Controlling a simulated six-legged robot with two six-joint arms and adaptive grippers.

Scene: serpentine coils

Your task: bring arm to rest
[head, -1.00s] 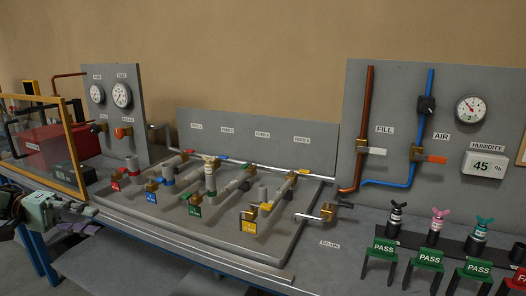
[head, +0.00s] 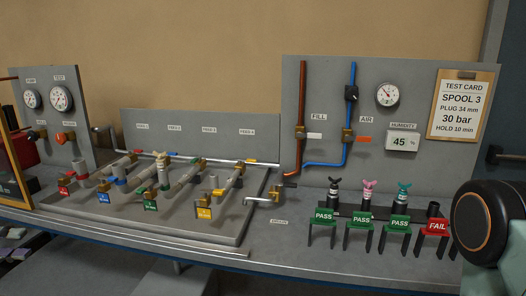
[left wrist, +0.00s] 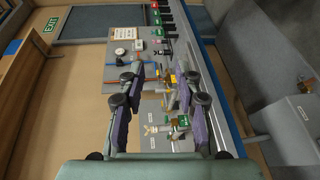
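My left gripper (head: 12,234) shows only as a small part at the lower left edge of the head view, in front of the bench. In the left wrist view my left gripper (left wrist: 159,68) has its two fingers well apart with nothing between them. The bench with the coils lies beyond the fingers, turned sideways in that view. My right gripper is not seen; a dark round part at the right edge of the head view looks like a joint of my right arm.
The coil tray (head: 230,232) with coloured valve tags lies on the bench (head: 290,258). Green PASS stands (head: 361,219) and a red FAIL stand (head: 436,227) are at the right front. A panel (head: 262,190) with pipes and a test card (head: 461,105) stand behind. The bench front strip is clear.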

